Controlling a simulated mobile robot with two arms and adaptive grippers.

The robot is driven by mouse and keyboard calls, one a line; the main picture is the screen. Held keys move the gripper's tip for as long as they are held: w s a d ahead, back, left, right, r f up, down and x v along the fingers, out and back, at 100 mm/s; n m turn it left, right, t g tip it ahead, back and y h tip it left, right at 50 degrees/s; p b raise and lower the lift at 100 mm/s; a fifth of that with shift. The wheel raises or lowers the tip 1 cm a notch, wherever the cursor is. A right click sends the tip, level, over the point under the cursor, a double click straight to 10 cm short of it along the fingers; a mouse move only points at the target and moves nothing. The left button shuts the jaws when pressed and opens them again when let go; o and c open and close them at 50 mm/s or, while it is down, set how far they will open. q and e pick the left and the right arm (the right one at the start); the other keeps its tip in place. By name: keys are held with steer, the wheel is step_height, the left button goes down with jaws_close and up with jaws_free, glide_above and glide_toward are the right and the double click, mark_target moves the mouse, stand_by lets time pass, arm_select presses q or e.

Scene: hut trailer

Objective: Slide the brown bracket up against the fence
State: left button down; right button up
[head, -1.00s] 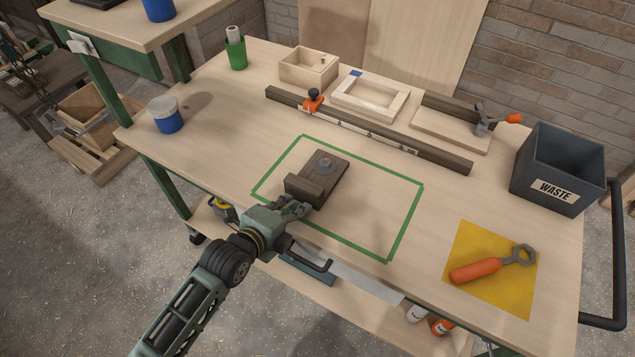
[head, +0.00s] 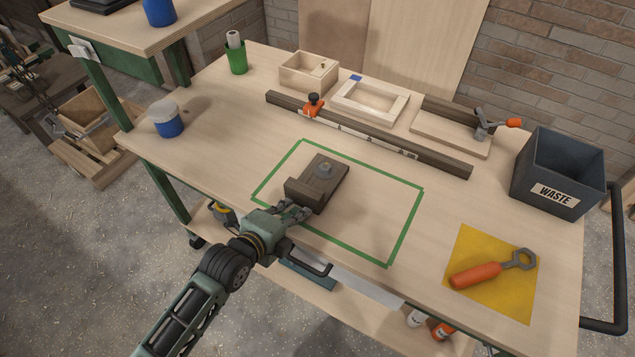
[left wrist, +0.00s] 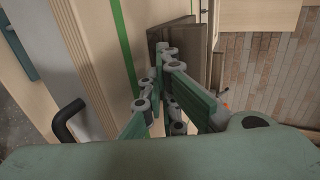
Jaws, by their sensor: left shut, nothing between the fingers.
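The brown bracket (head: 324,179) lies on the bench inside the green taped outline, toward its left side. It has a flat plate with a grey round knob and a raised block at its near end. The fence (head: 420,151) is a long dark bar with a scale strip, behind the outline and apart from the bracket. My left gripper (head: 300,210) is shut and empty at the bracket's near end; I cannot tell if it touches. In the left wrist view the shut fingers (left wrist: 160,55) are in front of the bracket (left wrist: 190,50). My right gripper is out of view.
An orange stop (head: 313,104) sits on the fence. Behind it are a wooden box (head: 308,72), a frame (head: 370,98) and a clamp board. A waste bin (head: 557,172) and an orange-handled wrench (head: 480,274) are right. The bench between bracket and fence is clear.

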mark_target(322, 172)
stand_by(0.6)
